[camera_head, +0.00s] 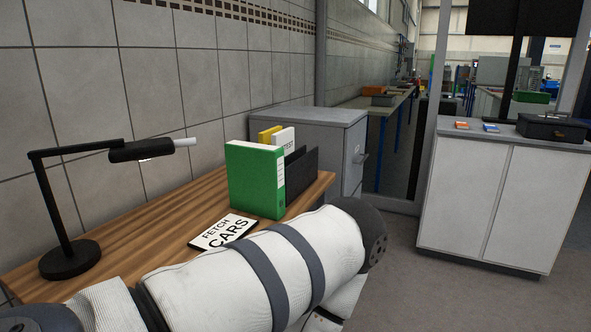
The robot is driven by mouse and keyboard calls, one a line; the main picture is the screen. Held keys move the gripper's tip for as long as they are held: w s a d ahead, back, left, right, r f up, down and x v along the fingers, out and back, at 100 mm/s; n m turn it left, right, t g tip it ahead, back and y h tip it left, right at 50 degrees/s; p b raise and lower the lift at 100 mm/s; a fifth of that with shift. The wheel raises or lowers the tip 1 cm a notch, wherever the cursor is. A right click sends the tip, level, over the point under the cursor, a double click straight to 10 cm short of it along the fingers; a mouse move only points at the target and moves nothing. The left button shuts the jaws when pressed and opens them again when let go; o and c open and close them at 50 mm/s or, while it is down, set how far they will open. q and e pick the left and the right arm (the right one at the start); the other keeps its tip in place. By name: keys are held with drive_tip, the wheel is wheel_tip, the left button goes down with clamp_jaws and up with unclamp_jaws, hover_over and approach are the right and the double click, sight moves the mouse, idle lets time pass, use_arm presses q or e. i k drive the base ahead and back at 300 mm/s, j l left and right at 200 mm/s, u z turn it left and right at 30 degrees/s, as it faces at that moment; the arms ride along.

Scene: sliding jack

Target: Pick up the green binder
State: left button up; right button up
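The green binder (254,180) stands upright on the wooden table (176,211), at its far right part. Its white label strip faces right. A black holder (301,174) stands just behind and to the right of it, with a yellow item (269,135) and a white binder marked "TEST" (284,139) behind the green one. My arm, with white covers and grey bands, crosses the lower middle in front of the table. No gripper fingers show in this view, so I cannot see where either gripper is relative to the binder.
A white "FETCH CARS" sign (224,232) lies in front of the binder. A black desk lamp (70,258) stands at the table's left. A grey cabinet (331,138) is behind the table, a tiled wall runs along the left, and a white cabinet (498,198) stands right across open floor.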

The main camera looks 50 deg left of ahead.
sight(256, 172)
drive_tip(key=i+j+u, duration=0.1)
drive_tip(key=i+u, duration=0.3)
drive_tip(key=i+l+u, duration=0.1)
drive_tip(key=i+u, duration=0.35)
drive_tip(key=i+l+u, duration=0.2)
drive_tip(key=i+u, duration=0.2)
drive_tip(key=i+l+u, duration=0.7)
drive_tip(key=l+u, duration=0.35)
drive_tip(key=i+l+u, duration=0.3)
drive_tip(key=l+u, duration=0.3)
drive_tip(key=k+l, duration=0.05)
drive_tip(key=l, duration=0.05)
